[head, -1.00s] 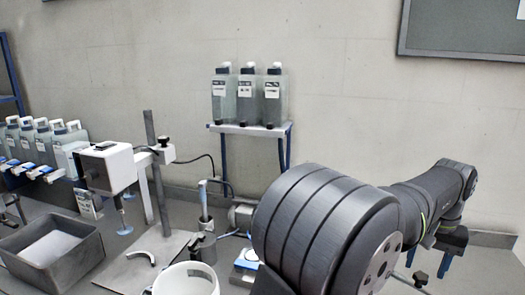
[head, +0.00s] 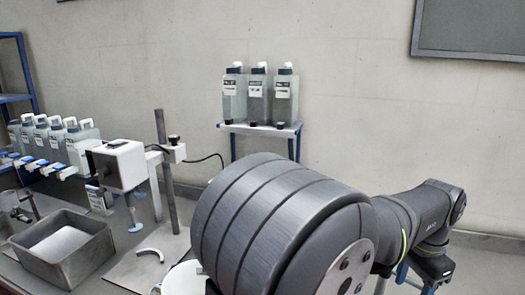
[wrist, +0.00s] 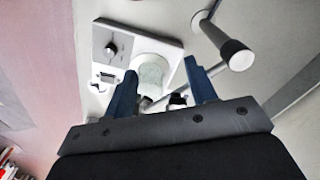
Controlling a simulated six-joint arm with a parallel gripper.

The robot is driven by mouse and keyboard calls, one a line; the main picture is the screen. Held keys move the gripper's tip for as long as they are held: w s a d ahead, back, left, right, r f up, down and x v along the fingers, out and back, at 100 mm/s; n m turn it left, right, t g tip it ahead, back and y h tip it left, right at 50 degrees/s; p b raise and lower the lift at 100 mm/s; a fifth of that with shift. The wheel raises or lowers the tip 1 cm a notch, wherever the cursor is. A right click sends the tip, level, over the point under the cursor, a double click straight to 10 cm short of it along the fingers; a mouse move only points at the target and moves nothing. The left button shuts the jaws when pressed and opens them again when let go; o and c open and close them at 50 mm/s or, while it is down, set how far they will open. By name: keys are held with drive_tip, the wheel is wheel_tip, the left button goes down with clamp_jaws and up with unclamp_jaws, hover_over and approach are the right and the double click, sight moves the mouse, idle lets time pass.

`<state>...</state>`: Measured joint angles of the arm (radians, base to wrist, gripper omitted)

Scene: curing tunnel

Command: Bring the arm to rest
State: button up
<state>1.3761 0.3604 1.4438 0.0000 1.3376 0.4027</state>
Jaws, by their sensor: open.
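My arm crosses the right half of the head view, its big round joint close to the camera. My gripper (wrist: 160,68) shows in the wrist view with two blue fingers spread apart. I see nothing held between them. A pale, translucent cylinder (wrist: 151,74) appears beyond the fingers, beside a white plate with a dark knob (wrist: 111,49). I cannot tell how far it is from the fingertips. In the head view my arm's far end points down at the right, and the fingers are mostly hidden.
In the head view, a grey tray (head: 62,270), a white box-shaped device on a stand (head: 118,166) and a row of bottles (head: 82,145) stand left. Three bottles sit on a small shelf (head: 262,129) behind my arm. A rod with a pale end (wrist: 237,54) crosses the wrist view.

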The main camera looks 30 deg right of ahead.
drive_tip(key=w+a+m, duration=0.4)
drive_tip(key=m, duration=0.2)
drive_tip(key=shift+a+m, duration=0.25)
drive_tip(key=shift+m, duration=0.05)
idle(0.8)
